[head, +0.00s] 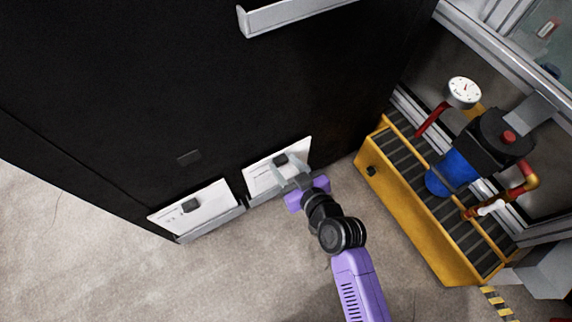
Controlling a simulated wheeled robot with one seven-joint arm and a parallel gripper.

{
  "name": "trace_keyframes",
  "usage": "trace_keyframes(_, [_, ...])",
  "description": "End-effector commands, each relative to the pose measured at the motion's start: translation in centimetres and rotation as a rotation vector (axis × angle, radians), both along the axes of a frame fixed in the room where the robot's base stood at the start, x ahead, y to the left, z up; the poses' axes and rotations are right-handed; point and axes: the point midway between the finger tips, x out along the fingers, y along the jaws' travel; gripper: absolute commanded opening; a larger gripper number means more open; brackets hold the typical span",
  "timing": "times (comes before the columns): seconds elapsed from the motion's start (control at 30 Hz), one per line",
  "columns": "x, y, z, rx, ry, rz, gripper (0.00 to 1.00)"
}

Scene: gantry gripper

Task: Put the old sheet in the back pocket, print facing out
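Two white printed sheets stand low against a tall black panel. The left sheet (210,207) has a dark block (191,205) on its face, and its lower edge meets a grey ledge or pocket (212,222). The right sheet (262,175) also has a dark block (281,159) near its top. My gripper (288,172) is in front of the right sheet and overlaps its lower right part. Its grey fingers hide what lies between them, so I cannot tell whether they touch or hold the sheet. I cannot tell which sheet is the old one; the print is too small to read.
The black panel (150,85) fills the upper left, with a grey holder (290,15) at its top. A yellow-framed stand (415,225) with a blue pump (455,175) and a gauge (464,92) is at the right. The bare floor (240,275) is clear below.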

Motion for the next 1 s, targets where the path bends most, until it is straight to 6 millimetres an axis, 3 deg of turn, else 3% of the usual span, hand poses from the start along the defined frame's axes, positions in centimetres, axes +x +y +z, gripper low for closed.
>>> trace_keyframes(0.07, [0.0,0.0,0.1,0.001,-0.001,0.0,0.61])
trace_keyframes(0.43, [-0.3,-0.2,0.2,0.0,0.001,0.001,0.61])
trace_keyframes(0.8, [-4.5,-3.0,2.4,-0.001,0.001,0.0,0.61])
trace_keyframes(1.0, [-5.9,-3.9,3.0,0.0,0.0,0.001,0.61])
